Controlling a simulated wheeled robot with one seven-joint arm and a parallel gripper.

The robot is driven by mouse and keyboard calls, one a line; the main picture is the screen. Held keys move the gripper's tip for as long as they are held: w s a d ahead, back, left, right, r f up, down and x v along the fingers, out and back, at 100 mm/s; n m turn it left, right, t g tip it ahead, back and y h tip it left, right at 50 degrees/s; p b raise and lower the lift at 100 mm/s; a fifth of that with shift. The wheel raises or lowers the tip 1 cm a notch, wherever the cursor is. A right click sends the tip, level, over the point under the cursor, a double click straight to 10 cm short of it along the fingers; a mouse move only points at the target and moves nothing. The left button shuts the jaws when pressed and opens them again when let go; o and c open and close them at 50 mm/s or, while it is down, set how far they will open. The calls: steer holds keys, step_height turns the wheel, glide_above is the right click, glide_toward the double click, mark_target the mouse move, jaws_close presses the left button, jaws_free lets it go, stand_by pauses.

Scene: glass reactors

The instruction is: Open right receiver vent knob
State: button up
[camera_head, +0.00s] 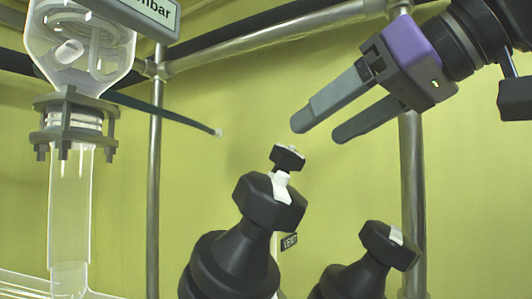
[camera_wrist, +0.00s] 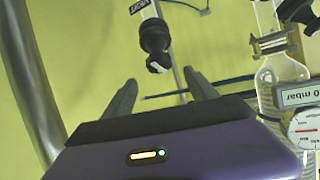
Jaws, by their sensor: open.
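A small black knob (camera_head: 287,158) on a white neck stands above a larger black fitting (camera_head: 268,203) in the head view. A VENT label (camera_head: 290,242) shows below it, partly hidden by the fitting. My gripper (camera_head: 320,128) is open and empty, its two fingers pointing down-left, just above and right of the small knob and apart from it. In the wrist view a black knob (camera_wrist: 154,37) with a white part hangs from a post with a VENT label (camera_wrist: 143,8). It lies beyond and roughly between my open fingertips (camera_wrist: 160,77). I cannot tell its depth.
A second black fitting (camera_head: 390,246) stands at lower right. A glass vessel (camera_head: 70,190) with a clamp and an mbar display (camera_head: 150,14) are at the left. Metal frame posts (camera_head: 155,190) and a thin dark rod (camera_head: 165,112) lie behind. A dial gauge (camera_wrist: 306,130) is at right in the wrist view.

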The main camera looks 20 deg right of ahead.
mark_target(290, 150)
steer(key=x, duration=0.8)
steer(key=shift+p, duration=0.4)
steer(key=shift+c, duration=0.2)
steer(key=c, duration=1.4)
steer(key=shift+o, duration=0.2)
steer(key=shift+r+n+y+p, duration=0.1)
steer(key=shift+n+y+p, duration=0.2)
steer(key=shift+n+p, duration=0.1)
steer(key=n+y+p, duration=0.1)
steer(key=n, duration=0.1)
steer(key=n+g+y+p, duration=0.1)
steer(key=n+p, duration=0.1)
steer(key=shift+a+r+g, duration=0.1)
steer(key=shift+g, duration=0.2)
steer(key=shift+n+g+y+p, duration=0.55)
steer(key=shift+n+p, duration=0.25)
steer(key=shift+n, duration=0.3)
steer(key=shift+n+g+y+p, duration=0.5)
steer(key=shift+n+p, duration=0.25)
steer(key=shift+n, duration=0.35)
